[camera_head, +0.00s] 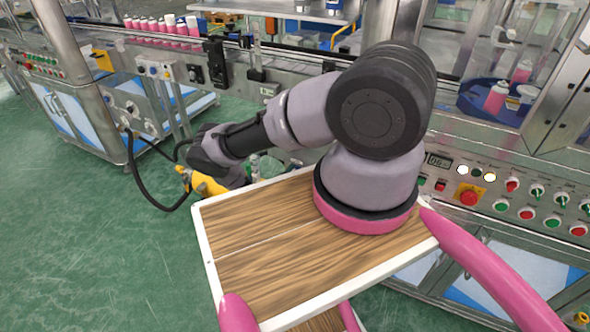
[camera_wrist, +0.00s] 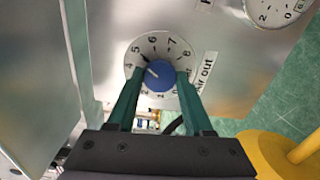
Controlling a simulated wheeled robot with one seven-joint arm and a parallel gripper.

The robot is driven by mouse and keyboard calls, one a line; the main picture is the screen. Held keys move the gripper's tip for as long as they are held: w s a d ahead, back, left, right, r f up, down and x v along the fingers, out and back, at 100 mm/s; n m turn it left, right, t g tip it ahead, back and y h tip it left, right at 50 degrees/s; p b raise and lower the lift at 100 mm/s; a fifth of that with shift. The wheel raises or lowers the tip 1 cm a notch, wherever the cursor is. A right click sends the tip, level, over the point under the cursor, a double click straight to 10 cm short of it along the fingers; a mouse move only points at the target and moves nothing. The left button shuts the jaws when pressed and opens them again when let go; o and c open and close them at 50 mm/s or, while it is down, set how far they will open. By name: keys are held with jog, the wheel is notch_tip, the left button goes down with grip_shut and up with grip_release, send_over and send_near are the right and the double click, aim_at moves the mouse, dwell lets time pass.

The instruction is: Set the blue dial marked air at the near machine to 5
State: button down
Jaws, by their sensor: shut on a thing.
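The blue dial (camera_wrist: 160,77) shows in the wrist view on a round white scale plate (camera_wrist: 176,45) with black numbers. A pale mark on the knob points up and left, toward the part of the scale around 4 and 5; its exact reading is hard to tell. The label beside it (camera_wrist: 205,72) is partly hidden, and "out" can be read. My gripper (camera_wrist: 160,92) has its two green fingers on either side of the knob and is shut on it. In the head view the dial and fingertips are hidden.
Another white dial scale (camera_wrist: 278,10) shows at the wrist view's top right. A yellow thing (camera_wrist: 285,155) is at the lower right. In the head view, a control panel with buttons (camera_head: 510,195) stands at the right, a black hose (camera_head: 150,195) hangs at the left, and green floor is clear.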

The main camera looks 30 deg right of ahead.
jog(key=shift+c, duration=1.5)
grip_release()
jog(key=v, duration=1.1)
